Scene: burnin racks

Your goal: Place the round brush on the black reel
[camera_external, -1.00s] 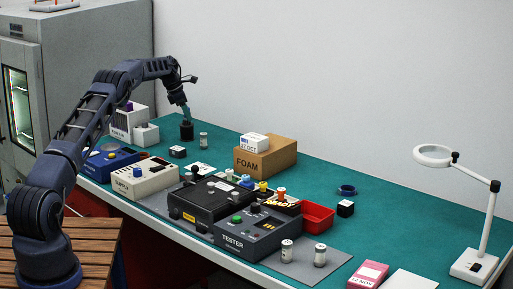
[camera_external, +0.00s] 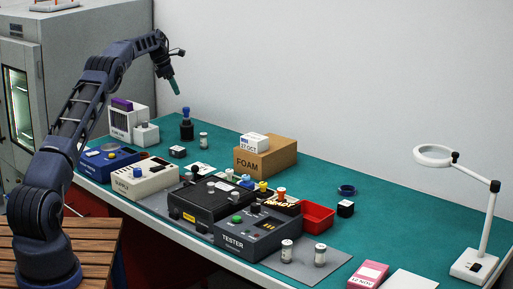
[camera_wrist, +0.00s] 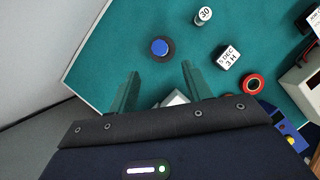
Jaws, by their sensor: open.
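The black reel (camera_external: 186,135) stands on the far left of the green bench in the external view. A blue-topped piece (camera_external: 186,113), which looks like the round brush, stands upright on it. From above in the wrist view, the blue top (camera_wrist: 159,47) sits about in the middle of the dark round reel (camera_wrist: 168,56). My gripper (camera_external: 175,86) is up in the air above and a little left of them, apart from both. In the wrist view my gripper (camera_wrist: 160,80) has its two green fingers spread with nothing between them.
A small vial (camera_external: 203,141) and a labelled cube (camera_external: 177,152) stand near the reel. A white box unit (camera_external: 122,123) is to its left. The foam box (camera_external: 268,160), black case (camera_external: 205,204) and tester (camera_external: 255,235) lie further right. The bench's back right is mostly clear.

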